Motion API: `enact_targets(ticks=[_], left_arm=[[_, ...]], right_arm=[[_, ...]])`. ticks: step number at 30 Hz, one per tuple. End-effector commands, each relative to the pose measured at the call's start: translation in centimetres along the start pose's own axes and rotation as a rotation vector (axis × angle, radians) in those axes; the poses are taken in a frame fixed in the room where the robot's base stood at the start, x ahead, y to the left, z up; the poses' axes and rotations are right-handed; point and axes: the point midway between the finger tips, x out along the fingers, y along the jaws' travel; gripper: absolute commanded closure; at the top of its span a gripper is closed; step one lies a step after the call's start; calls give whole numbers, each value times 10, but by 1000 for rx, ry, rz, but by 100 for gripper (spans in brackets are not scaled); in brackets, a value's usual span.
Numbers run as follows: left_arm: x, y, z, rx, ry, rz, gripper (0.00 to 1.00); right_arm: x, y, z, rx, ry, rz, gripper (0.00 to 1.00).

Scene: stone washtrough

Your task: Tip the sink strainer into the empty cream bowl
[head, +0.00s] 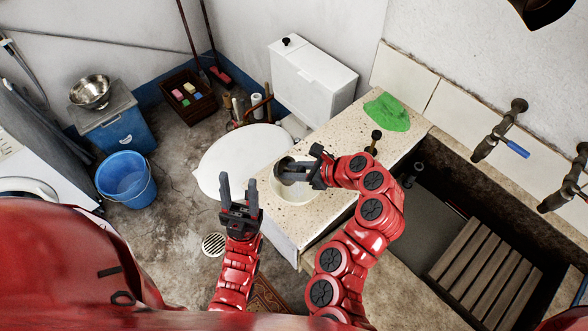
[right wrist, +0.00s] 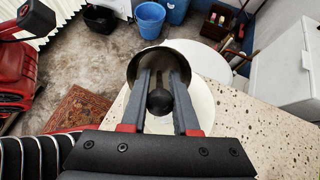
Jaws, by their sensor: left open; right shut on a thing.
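The sink strainer (head: 283,166) is a small dark metal cup with a round knob (right wrist: 159,101). My right gripper (head: 300,172) is shut on it and holds it over the cream bowl (head: 291,195), which stands near the left end of the speckled counter. In the right wrist view the strainer (right wrist: 148,58) sits tilted between the fingertips, and the bowl (right wrist: 203,104) shows partly below it. The strainer's contents and most of the bowl's inside are hidden. My left gripper (head: 239,187) is open and empty, left of the counter's end.
The speckled counter (head: 340,130) carries a green cloth (head: 387,112) at its back. A stone trough (head: 430,215) with a wooden slatted rack (head: 485,270) lies to the right under taps (head: 500,132). A white toilet (head: 235,155) stands behind the left gripper.

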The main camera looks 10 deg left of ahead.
Motion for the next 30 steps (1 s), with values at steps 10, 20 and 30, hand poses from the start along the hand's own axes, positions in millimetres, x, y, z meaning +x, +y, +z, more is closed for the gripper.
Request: enact_targets(ticks=[10, 20, 30], left_arm=[[-18, 1, 3, 0, 0, 0, 50], [-17, 1, 3, 0, 0, 0, 50], [-16, 1, 3, 0, 0, 0, 50]], right_arm=[[-6, -1, -5, 4, -128, 0, 100], [-7, -1, -3, 2, -134, 0, 100], [-8, -1, -4, 3, -134, -2, 100]])
